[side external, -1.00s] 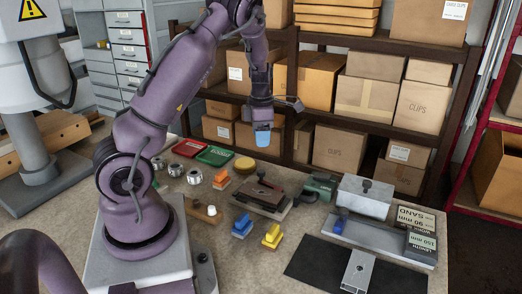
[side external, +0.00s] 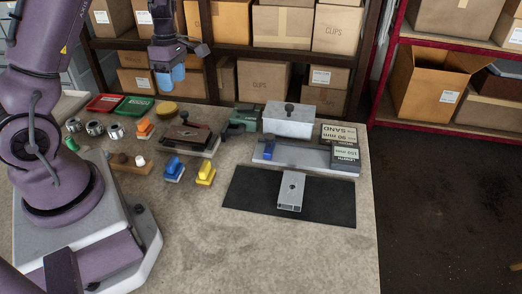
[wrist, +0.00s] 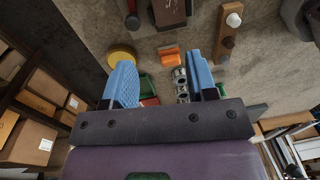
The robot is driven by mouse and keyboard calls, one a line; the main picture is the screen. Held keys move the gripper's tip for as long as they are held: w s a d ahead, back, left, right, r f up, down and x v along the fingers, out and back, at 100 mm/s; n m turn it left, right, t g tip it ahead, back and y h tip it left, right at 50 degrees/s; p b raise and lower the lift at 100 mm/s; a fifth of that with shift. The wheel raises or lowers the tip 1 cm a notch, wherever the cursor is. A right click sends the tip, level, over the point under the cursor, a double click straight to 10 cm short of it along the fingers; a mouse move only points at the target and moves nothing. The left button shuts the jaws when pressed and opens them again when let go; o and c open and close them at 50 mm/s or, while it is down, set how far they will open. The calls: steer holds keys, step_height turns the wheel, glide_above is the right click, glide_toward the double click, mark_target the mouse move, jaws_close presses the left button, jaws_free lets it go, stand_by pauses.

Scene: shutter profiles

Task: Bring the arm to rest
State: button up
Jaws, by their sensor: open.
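My gripper (side external: 171,78) hangs at the back of the bench in the side view, in front of the brown shelf. Its two blue fingers point down and hold nothing. In the wrist view my gripper (wrist: 162,78) shows its fingers well apart, with the bench between and beyond them. It is apart from the bench items, and the yellow round pad (side external: 168,109) appears just below it in the side view. The grey metal profile (side external: 291,191) lies on the black mat (side external: 245,195), well away from my gripper.
The bench (side external: 300,255) has clear room at its front. Red (side external: 103,103) and green (side external: 133,107) trays, several metal cylinders, blue (side external: 174,169) and yellow (side external: 206,173) blocks and a grey fixture (side external: 310,157) stand on it. Boxed shelves (side external: 215,45) stand close behind my gripper.

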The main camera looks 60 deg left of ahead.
steer(key=s+d+r+m+t, duration=0.3)
steer(key=d+r+m, duration=0.6)
steer(key=d+m, duration=0.3)
steer(key=s+d+r+m+t, duration=0.3)
steer(key=s+d+r+m, duration=0.2)
steer(key=d+r+m, duration=0.4)
steer(key=d+m, duration=0.4)
steer(key=m, duration=0.1)
steer(key=shift+s+r+m+y, duration=0.2)
steer(key=shift+s+m+y, duration=0.1)
steer(key=shift+s+m, duration=0.1)
